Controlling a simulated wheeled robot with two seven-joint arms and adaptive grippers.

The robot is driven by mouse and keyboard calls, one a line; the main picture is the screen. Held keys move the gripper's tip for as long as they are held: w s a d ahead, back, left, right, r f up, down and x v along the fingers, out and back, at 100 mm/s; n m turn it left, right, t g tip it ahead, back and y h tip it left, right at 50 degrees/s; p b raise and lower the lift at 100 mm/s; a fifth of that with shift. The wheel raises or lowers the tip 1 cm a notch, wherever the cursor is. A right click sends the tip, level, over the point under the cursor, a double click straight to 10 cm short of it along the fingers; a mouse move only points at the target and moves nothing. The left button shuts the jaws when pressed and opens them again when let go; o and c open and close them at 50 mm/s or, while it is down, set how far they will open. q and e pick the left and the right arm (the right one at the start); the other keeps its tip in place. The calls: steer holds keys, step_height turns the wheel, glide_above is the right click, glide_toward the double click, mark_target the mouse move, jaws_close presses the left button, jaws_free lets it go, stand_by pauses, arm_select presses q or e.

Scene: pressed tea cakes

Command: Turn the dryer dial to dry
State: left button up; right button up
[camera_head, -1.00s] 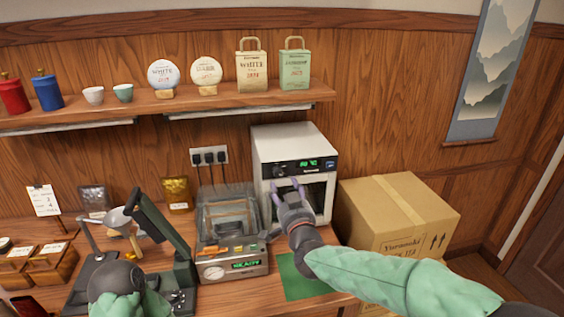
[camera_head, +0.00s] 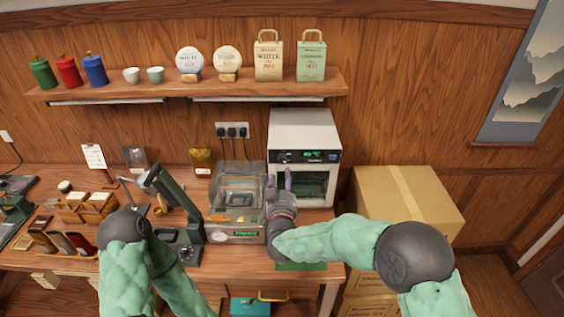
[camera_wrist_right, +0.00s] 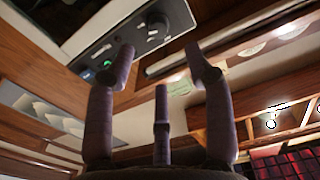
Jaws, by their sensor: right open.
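The white dryer (camera_head: 303,126) stands at the back right of the counter, with a dark control panel and a glass door below. Its round dial (camera_head: 285,158) is at the panel's left end, beside a green display. In the right wrist view the dial (camera_wrist_right: 156,29) shows near the top, beyond the fingers; its setting is too small to read. My right gripper (camera_head: 278,182) is open and empty, below the dial at the dryer's front left edge. Its spread fingers also show in the wrist view (camera_wrist_right: 160,68), seemingly apart from the dial. My left gripper is not visible.
A machine with a clear lid (camera_head: 238,185) stands just left of my right gripper. A cardboard box (camera_head: 405,200) is right of the dryer. A shelf (camera_head: 190,89) with tins, cups and bags runs above. A dark lever press (camera_head: 178,203) stands further left.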

mark_target(282, 161)
steer(key=w, duration=0.8)
steer(key=shift+w, duration=0.35)
